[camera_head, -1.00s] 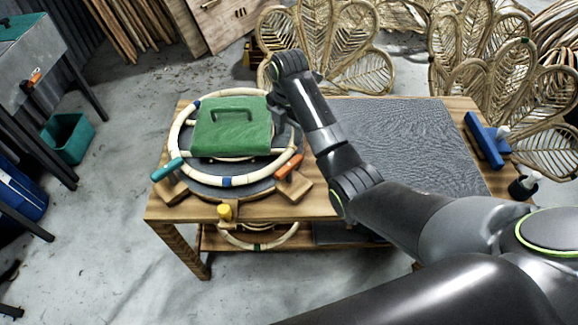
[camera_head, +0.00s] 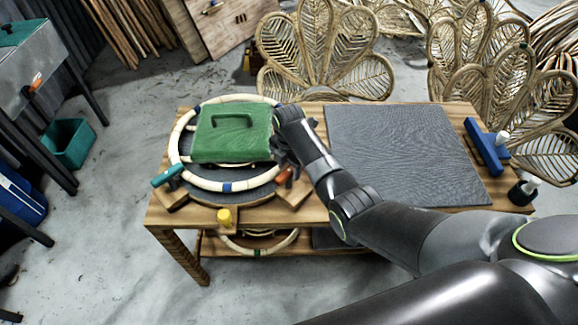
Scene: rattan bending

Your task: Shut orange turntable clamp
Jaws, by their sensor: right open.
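The turntable (camera_head: 222,194) is a dark disc at the left of the wooden table. A pale rattan ring (camera_head: 207,183) with blue bands lies on it. The orange clamp (camera_head: 284,176) is at the disc's front right, partly hidden by my right gripper. My right gripper (camera_head: 284,160) is open, close beside the orange handle; its fingers are dark and I cannot tell if they touch it. The teal clamp (camera_head: 167,175) is at the front left. My left gripper is out of view.
A green block with a handle (camera_head: 231,140) sits within the ring. A yellow knob (camera_head: 224,216) stands at the front edge. A dark mat (camera_head: 400,150) covers the table's right part. A blue tool (camera_head: 486,145) lies at the far right. The front right tabletop is hidden by my arm.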

